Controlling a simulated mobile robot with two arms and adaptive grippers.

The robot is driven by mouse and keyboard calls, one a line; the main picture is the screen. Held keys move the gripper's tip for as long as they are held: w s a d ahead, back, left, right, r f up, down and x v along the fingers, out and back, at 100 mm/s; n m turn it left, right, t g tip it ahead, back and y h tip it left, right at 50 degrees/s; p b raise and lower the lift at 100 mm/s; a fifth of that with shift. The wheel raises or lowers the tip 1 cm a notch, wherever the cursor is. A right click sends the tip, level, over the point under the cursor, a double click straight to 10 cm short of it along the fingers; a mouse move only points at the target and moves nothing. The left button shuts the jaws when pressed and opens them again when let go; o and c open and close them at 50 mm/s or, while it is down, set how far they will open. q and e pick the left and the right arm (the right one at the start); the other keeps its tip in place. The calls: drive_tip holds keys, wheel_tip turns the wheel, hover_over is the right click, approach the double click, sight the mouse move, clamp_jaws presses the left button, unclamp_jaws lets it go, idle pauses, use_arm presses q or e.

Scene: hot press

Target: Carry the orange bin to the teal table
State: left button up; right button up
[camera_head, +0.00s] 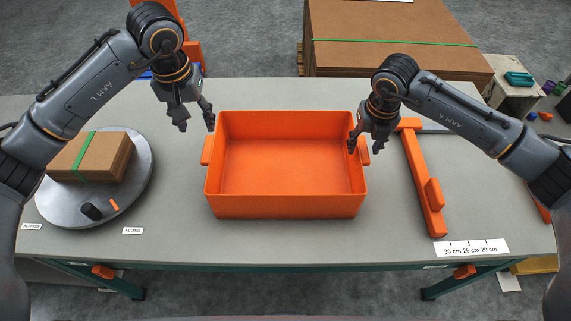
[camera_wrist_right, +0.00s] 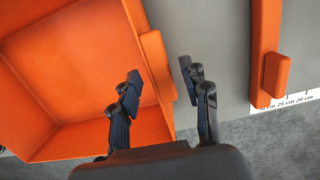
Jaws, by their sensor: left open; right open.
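The empty orange bin (camera_head: 285,207) sits upright on a grey tabletop (camera_head: 290,240) with a dark teal frame, in the middle of the head view. It has a handle at its left end (camera_head: 207,150) and at its right end (camera_head: 365,152). My left gripper (camera_head: 196,124) is open above and just behind the left handle, apart from it. My right gripper (camera_head: 358,148) is open over the right end. In the right wrist view its fingers (camera_wrist_right: 160,70) point down either side of the bin's right handle (camera_wrist_right: 158,68); whether they touch it I cannot tell.
A turntable (camera_head: 50,205) with a strapped cardboard stack (camera_head: 92,157) stands left. An orange square-shaped guide (camera_head: 420,185) and a scale label (camera_head: 472,247) lie right of the bin. A pallet of cardboard (camera_head: 395,40) and a small table (camera_head: 513,92) with a teal tray (camera_head: 519,78) stand behind.

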wheel_tip(320, 180, up, 10)
drive_tip(key=s, duration=0.1)
drive_tip(key=shift+f, duration=0.2)
idle(0.4)
